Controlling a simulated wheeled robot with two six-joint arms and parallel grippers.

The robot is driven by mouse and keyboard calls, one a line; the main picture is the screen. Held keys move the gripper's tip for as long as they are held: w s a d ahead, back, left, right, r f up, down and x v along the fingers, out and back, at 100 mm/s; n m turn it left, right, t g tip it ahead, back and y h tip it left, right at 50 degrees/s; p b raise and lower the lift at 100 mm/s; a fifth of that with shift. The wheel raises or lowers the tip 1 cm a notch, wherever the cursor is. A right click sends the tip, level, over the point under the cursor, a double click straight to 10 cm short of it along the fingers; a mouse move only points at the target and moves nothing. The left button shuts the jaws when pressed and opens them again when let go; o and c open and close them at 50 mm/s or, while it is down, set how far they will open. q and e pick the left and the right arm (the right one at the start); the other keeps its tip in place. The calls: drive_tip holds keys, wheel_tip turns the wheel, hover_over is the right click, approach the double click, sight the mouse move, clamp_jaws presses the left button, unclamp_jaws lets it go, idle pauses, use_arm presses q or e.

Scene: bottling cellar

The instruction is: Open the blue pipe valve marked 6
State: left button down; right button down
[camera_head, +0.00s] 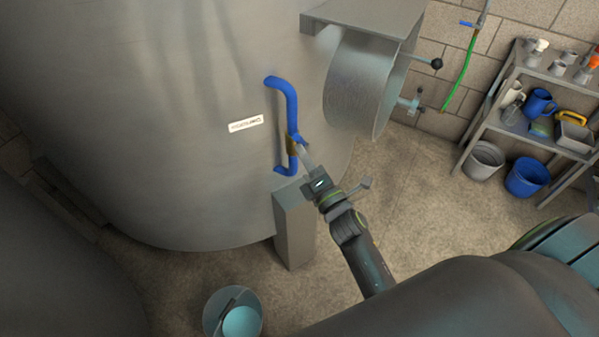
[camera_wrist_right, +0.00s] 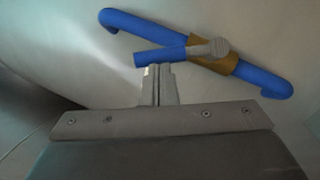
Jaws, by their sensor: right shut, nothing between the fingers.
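A bent blue pipe (camera_head: 290,100) stands on the wall of a large steel tank, with a brass valve body (camera_head: 291,144) in its lower half. In the right wrist view the blue pipe (camera_wrist_right: 262,80) runs slantwise through the brass body (camera_wrist_right: 231,66). The valve's blue lever (camera_wrist_right: 160,57) points left from a grey hub (camera_wrist_right: 209,48), at an oblique angle to the pipe. My right gripper (camera_wrist_right: 158,72) is shut and empty, its fingertips right at the lever's free end; contact is unclear. It also shows in the head view (camera_head: 304,153). No 6 is readable. My left gripper is out of view.
The steel tank (camera_head: 185,150) carries a white label (camera_head: 246,124). A grey post (camera_head: 293,228) stands below the pipe. A drum-shaped steel part (camera_head: 360,85) juts out at the upper right. A bucket (camera_head: 212,317) stands on the floor. A shelf (camera_head: 522,130) with containers is at right.

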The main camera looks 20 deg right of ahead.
drive_tip(key=shift+w+d+r+m+g+h+p, duration=0.2)
drive_tip(key=shift+r+m+p, duration=0.3)
drive_tip(key=shift+p, duration=0.4)
drive_tip(key=shift+w+d+r+m+g+h+p, duration=0.15)
drive_tip(key=shift+r+m+p, duration=0.3)
drive_tip(key=shift+p, duration=0.45)
drive_tip(key=shift+w+d+r+m+g+h+p, duration=0.2)
drive_tip(key=shift+w+d+r+m+g+p, duration=0.3)
drive_tip(key=shift+p, duration=0.9)
drive_tip(key=shift+w+d+m+g+h+p, duration=0.25)
drive_tip(key=shift+m+p, duration=0.4)
drive_tip(key=shift+p, duration=0.75)
drive_tip(key=shift+s+d, duration=0.1)
drive_tip(key=shift+s+f, duration=0.1)
drive_tip(key=s+d+f+b, duration=0.1)
drive_tip(key=s+b, duration=0.1)
drive_tip(key=s, duration=1.5)
drive_tip(key=shift+s+d, duration=0.15)
drive_tip(key=shift+d, duration=0.05)
